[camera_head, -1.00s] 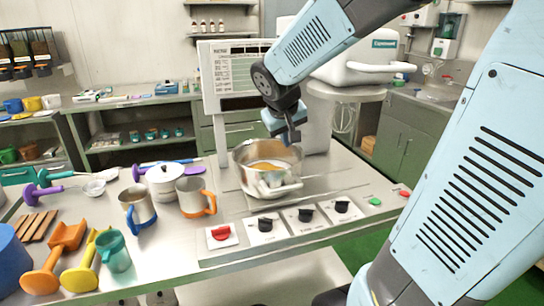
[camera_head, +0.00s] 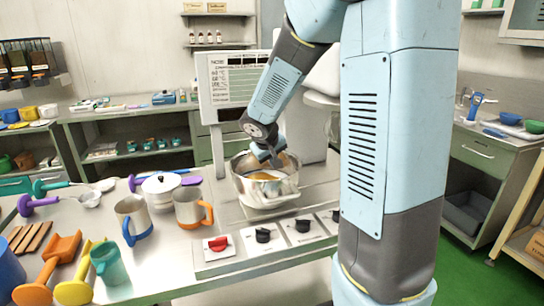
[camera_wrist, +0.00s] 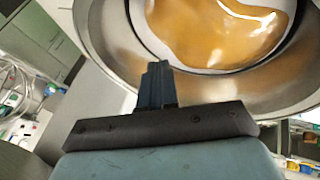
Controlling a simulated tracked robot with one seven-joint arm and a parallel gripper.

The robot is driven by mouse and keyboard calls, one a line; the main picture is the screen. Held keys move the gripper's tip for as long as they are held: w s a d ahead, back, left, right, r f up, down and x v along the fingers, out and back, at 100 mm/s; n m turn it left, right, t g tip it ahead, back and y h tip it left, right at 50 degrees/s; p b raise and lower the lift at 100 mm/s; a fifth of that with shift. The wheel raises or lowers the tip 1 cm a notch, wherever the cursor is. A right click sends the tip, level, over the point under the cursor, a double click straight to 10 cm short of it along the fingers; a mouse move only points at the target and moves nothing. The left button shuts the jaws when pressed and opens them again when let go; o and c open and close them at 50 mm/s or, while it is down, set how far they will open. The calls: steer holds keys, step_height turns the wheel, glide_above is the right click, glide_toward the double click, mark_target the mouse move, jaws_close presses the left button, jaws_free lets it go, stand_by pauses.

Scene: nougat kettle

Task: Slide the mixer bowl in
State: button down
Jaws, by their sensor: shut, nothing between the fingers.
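The steel mixer bowl (camera_head: 268,190) stands on the counter in front of the mixer, with an orange-brown mass inside; in the wrist view its rim and wall (camera_wrist: 110,45) fill the upper right. My gripper (camera_head: 275,160) is at the bowl's far rim in the head view. In the wrist view its dark fingers (camera_wrist: 157,78) are together and empty, just in front of the bowl's wall. I cannot tell if they touch it.
A red knob (camera_head: 217,244) and black knobs (camera_head: 263,236) line the front. A notice panel (camera_head: 228,85) stands behind.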

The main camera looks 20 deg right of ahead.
mark_target(286, 173)
steer(key=w+d+f, duration=0.1)
steer(key=d+f, duration=0.2)
steer(key=w+d+f, duration=0.1)
steer(key=shift+w+d+f, duration=0.15)
steer(key=shift+w+f, duration=0.05)
steer(key=shift+w, duration=0.1)
steer(key=shift+w+d+f, duration=0.15)
steer(key=shift+d, duration=0.4)
